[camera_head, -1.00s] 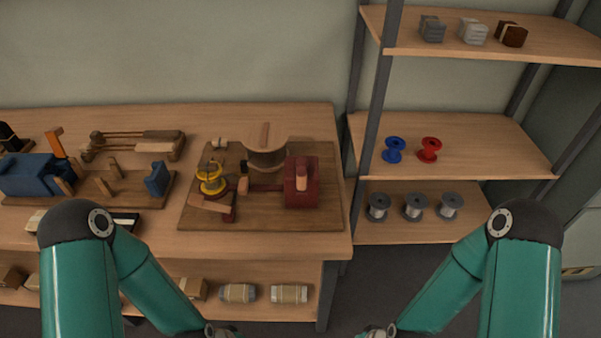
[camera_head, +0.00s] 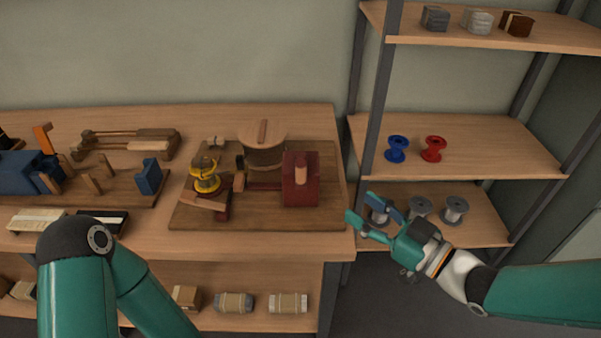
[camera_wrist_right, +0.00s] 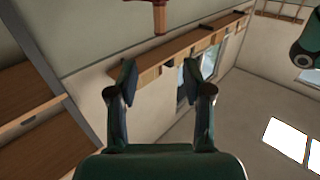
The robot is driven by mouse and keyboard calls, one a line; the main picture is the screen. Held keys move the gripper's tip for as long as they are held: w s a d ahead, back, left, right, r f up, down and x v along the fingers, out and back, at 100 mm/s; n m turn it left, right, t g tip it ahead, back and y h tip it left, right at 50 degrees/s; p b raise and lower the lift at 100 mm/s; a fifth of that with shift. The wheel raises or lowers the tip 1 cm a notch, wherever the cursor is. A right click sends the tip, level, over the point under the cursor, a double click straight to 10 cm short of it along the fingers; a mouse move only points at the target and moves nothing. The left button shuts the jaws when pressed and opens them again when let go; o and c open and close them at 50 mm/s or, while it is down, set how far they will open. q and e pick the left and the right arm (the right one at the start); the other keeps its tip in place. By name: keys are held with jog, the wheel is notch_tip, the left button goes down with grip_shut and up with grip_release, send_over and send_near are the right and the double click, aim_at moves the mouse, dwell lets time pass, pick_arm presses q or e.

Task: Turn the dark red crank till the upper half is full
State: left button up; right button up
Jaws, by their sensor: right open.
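A yellow spool (camera_head: 205,178) sits left of the drum. My right gripper (camera_head: 360,206) is open and empty, right of the board near the bench's right edge, apart from the crank. Its parted fingers also show in the right wrist view (camera_wrist_right: 158,78). My left gripper is out of view.
A shelf on the right holds a blue spool (camera_head: 397,149), a red spool (camera_head: 433,149) and grey spools (camera_head: 455,210) below. A blue-block fixture (camera_head: 148,177) is left on the bench. The bench front (camera_head: 270,240) before the board is clear.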

aim_at(305, 171)
jog(key=p+x, duration=0.2)
jog(key=x, duration=1.4)
jog(key=shift+w+a, duration=0.2)
jog(key=shift+c, duration=0.3)
grip_shut()
